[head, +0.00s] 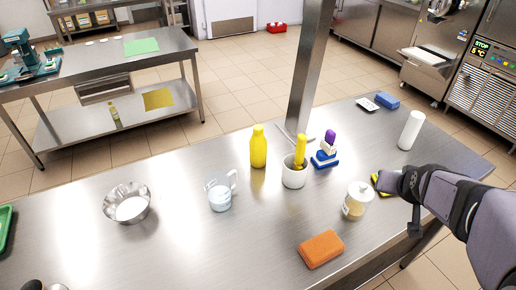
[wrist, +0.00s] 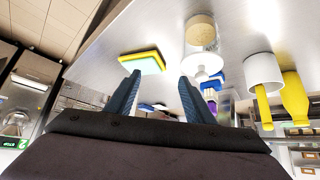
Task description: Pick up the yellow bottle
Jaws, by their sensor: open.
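The yellow bottle (head: 258,148) stands upright on the steel table, near its middle, in the head view. It also shows at the right of the wrist view (wrist: 295,98), which looks upside down. My gripper (wrist: 157,88) is open with nothing between its two dark fingers. In the head view my gripper (head: 390,184) is at the right of the table, well apart from the bottle. The cup and a jar stand between them. The fingertips are hard to make out in the head view.
A white cup (head: 294,178) holding a yellow item stands right beside the bottle. A glass measuring jug (head: 220,193), a lidded jar (head: 356,201), an orange sponge (head: 321,249), a blue-white stack (head: 325,158) and a yellow sponge (wrist: 142,62) are around. A steel post (head: 308,75) rises behind.

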